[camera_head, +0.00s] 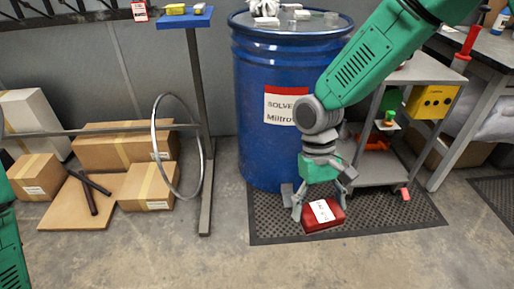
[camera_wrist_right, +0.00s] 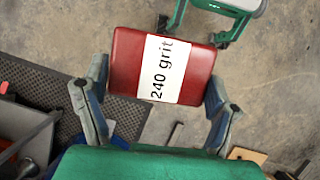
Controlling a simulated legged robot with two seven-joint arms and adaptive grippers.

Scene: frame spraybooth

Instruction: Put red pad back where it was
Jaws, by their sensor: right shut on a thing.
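The red pad (camera_head: 322,214) has a white label and shows over the dark floor mat in front of the blue drum. In the right wrist view the pad (camera_wrist_right: 192,65) reads "240 grit". My right gripper (camera_head: 322,205) points down and is shut on the pad, one finger at each side. Both fingers (camera_wrist_right: 158,103) also show in the wrist view, against the pad's lower corners. The pad appears held above the floor; its exact height is hard to tell. My left gripper is out of view; only part of my left arm shows at the left edge.
The blue solvent drum (camera_head: 268,140) has pale blocks on its lid. A blue-topped stand (camera_head: 184,20) bears yellow pieces. A grey cart (camera_head: 427,69) is at right beside a workbench. Boxes (camera_head: 148,186) and a metal hoop (camera_head: 158,145) are left. The floor in front is clear.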

